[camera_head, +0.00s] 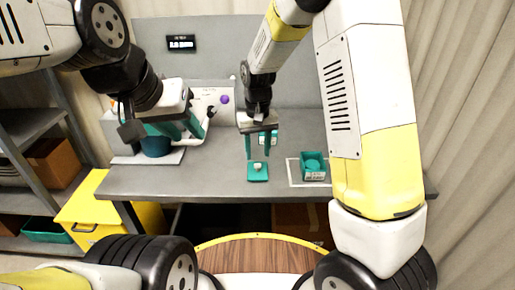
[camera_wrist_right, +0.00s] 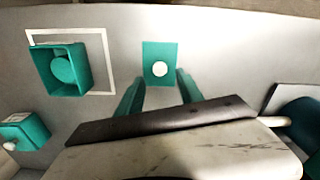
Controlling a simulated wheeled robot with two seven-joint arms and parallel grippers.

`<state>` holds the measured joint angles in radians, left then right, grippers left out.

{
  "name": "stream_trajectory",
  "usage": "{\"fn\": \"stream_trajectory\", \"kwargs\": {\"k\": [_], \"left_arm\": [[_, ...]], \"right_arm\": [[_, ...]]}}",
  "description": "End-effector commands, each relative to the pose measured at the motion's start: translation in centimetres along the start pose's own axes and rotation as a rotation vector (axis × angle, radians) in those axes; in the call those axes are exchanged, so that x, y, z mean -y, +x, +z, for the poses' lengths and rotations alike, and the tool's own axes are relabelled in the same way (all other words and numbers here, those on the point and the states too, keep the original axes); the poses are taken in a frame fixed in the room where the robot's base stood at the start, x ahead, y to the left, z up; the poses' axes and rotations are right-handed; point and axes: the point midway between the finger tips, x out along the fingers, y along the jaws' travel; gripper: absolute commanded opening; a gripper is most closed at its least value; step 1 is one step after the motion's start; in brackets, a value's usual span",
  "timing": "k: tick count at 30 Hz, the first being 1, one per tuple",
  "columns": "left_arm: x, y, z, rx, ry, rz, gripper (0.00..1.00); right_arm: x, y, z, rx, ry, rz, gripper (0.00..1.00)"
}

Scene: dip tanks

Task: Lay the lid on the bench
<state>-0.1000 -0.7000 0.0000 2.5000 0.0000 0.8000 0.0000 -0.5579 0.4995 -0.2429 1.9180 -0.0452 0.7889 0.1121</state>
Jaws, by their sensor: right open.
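The lid is a flat teal square with a round white knob (camera_head: 257,171). It lies on the grey bench (camera_head: 220,180) near the front edge and also shows in the right wrist view (camera_wrist_right: 151,77). My right gripper (camera_head: 258,156) is open and empty, its teal fingers pointing down just behind the lid. In the wrist view the lid shows beyond the fingertips, clear of them. An open teal tank (camera_head: 313,178) with a round teal piece inside stands to the right. My left gripper (camera_head: 180,132) hangs at the bench's left; its finger gap is unclear.
A white outline (camera_head: 291,172) surrounds the open tank. Another teal box (camera_wrist_right: 25,130) with a white knob stands farther back, partly hidden by my right gripper in the head view. A dark teal cylinder (camera_head: 155,146) stands on a pale plate at left. A purple ball (camera_head: 225,99) is behind.

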Motion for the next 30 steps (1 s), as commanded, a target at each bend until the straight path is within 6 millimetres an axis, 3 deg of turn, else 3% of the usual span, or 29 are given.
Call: {"fn": "stream_trajectory", "kwargs": {"k": [6, 17, 23, 30], "left_arm": [[0.0, 0.0, 0.0, 0.0, 0.0, 0.0, 0.36], [0.0, 0.0, 0.0, 0.0, 0.0, 0.0, 0.36], [0.0, 0.0, 0.0, 0.0, 0.0, 0.0, 0.36], [0.0, 0.0, 0.0, 0.0, 0.0, 0.0, 0.36]], "right_arm": [[0.0, -4.7, 0.0, -0.003, 0.0, 0.0, 0.44], [-1.0, -9.0, 1.1, -0.03, 0.017, -0.025, 0.44], [-4.4, -14.4, 6.0, -0.156, 0.073, -0.104, 0.44], [-7.4, -19.0, 14.2, -0.349, 0.136, -0.149, 0.44]]}}
